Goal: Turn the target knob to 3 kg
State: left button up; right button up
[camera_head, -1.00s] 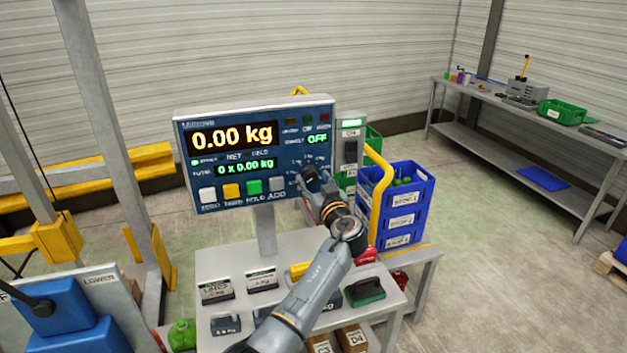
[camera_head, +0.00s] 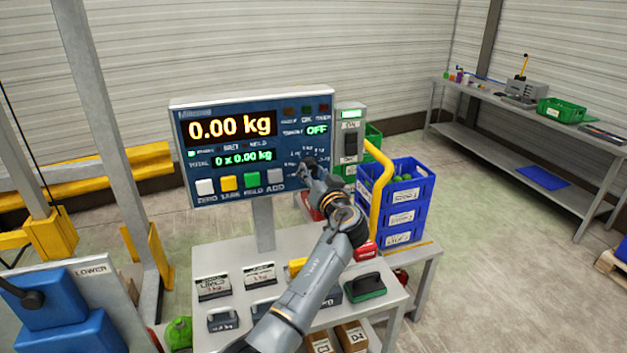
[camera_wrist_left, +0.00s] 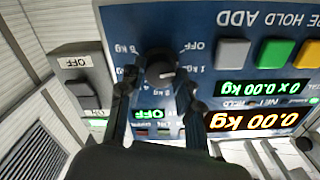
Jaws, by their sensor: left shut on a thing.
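The target knob (camera_wrist_left: 160,70) is a dark round dial on the blue front of the weighing panel (camera_head: 180,150). Labels such as OFF and 1 kg stand around it, upside down in the left wrist view. My left gripper (camera_wrist_left: 158,80) has one finger on each side of the knob and is shut on it. In the head view the left gripper (camera_head: 311,168) is at the panel's lower right and hides the knob and some of its labels. The small TARGET readout (camera_head: 317,130) shows OFF. The right gripper is not in view.
A switch box (camera_head: 350,145) stands just right of the panel. A yellow curved rail (camera_head: 378,195) and stacked blue crates (camera_head: 407,200) are beyond it. A metal table (camera_head: 225,262) with labelled weights lies below my arm. A long workbench stands at right.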

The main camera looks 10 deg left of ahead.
pick_arm(q)
jog(key=shift+m+b, duration=0.4)
jog(key=shift+m, duration=0.5)
jog(key=m, duration=0.2)
jog(key=shift+m, duration=0.4)
jog(key=m, duration=0.2)
jog(key=shift+r+m, duration=0.1)
jog(key=shift+m, duration=0.3)
jog(key=m, duration=0.2)
jog(key=shift+r+m, duration=0.1)
jog(key=shift+m, duration=0.2)
jog(key=m+p, duration=0.2)
jog(key=m, duration=0.3)
jog(key=m+p, duration=0.1)
jog(key=m, duration=0.2)
jog(key=shift+p, duration=0.4)
jog(key=shift+m, duration=0.8)
jog(key=shift+m+p, duration=0.3)
jog(key=shift+p, duration=0.05)
